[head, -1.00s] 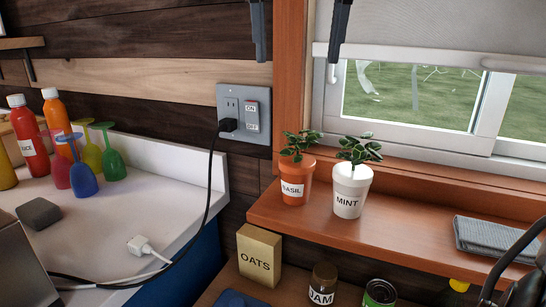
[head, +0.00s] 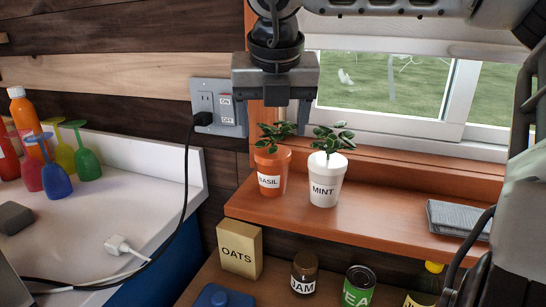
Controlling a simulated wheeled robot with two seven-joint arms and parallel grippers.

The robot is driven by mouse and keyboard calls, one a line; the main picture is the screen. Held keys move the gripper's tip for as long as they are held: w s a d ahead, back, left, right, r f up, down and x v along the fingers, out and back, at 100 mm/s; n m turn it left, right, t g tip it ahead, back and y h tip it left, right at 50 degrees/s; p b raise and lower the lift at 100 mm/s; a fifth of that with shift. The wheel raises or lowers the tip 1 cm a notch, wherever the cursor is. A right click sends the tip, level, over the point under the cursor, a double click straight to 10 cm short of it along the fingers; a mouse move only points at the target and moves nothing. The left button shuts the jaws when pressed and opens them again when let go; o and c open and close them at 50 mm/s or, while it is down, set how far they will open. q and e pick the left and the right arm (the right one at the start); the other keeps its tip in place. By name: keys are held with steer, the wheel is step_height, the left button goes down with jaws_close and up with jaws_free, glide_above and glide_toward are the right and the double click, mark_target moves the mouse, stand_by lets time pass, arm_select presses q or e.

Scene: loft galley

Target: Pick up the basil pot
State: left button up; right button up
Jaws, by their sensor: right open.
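The basil pot (head: 271,172) is an orange pot with a white BASIL label and a small green plant. It stands upright at the left end of the wooden window shelf (head: 370,219). My right gripper (head: 274,117) is open and empty, its fingers pointing down. In the picture its fingertips show just above the basil leaves, apart from the pot. My left gripper is not in view.
A white mint pot (head: 326,180) stands close to the right of the basil pot. A folded grey cloth (head: 458,219) lies on the shelf further right. Below stand an OATS box (head: 239,250), a jam jar (head: 304,272) and a green can (head: 358,285). A plugged outlet (head: 218,107) is on the wall.

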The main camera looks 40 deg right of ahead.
steer(key=shift+w+d+f, duration=0.1)
steer(key=shift+w+f, duration=0.15)
steer(key=shift+f, duration=0.4)
steer(key=c, duration=1.3)
steer(key=shift+r, duration=0.1)
jaws_close()
steer(key=shift+r, duration=0.1)
